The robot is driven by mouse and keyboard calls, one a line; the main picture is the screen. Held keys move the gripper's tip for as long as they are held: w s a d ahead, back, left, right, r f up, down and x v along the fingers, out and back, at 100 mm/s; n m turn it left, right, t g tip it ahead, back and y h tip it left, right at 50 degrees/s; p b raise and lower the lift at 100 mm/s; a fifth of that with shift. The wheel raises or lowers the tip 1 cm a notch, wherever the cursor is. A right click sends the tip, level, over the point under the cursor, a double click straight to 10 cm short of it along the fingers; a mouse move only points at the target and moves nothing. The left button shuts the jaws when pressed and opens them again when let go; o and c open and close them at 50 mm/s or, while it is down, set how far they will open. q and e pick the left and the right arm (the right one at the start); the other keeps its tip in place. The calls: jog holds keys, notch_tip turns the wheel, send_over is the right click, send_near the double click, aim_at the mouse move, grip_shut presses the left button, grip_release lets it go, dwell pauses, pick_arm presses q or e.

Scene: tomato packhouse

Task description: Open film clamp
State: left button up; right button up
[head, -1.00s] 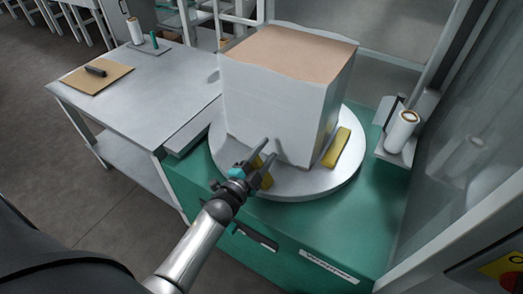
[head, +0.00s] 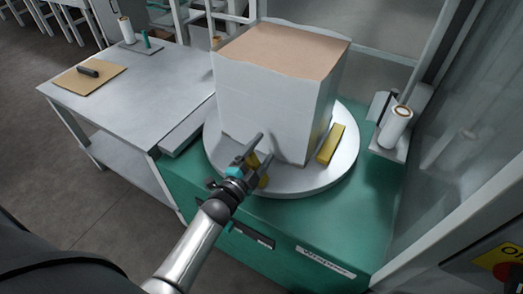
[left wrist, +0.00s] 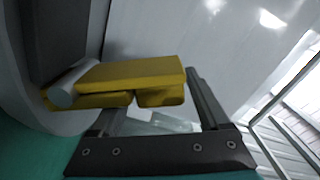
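The yellow film clamp (head: 263,181) is on the rim of the round turntable (head: 292,185), at the near foot of the wrapped load (head: 265,115). In the left wrist view the clamp (left wrist: 130,75) shows a long upper bar over shorter lower yellow parts, with a grey cylinder at its left end. My left gripper (head: 266,148) is open at this clamp and partly hides it in the head view. In the wrist view one finger passes behind the clamp and the other stands right of it; contact cannot be told. My right gripper is not in view.
A second yellow block (head: 330,144) lies on the turntable right of the load. A film roll (head: 395,127) stands on a side plate at the right. A grey table (head: 150,90) is at the left.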

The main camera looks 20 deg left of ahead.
pick_arm(q)
jog(key=shift+s, duration=0.2)
jog(key=s+a+p, duration=0.1)
jog(key=s+p, duration=0.2)
jog(key=s, duration=1.1)
jog(key=shift+s, duration=0.4)
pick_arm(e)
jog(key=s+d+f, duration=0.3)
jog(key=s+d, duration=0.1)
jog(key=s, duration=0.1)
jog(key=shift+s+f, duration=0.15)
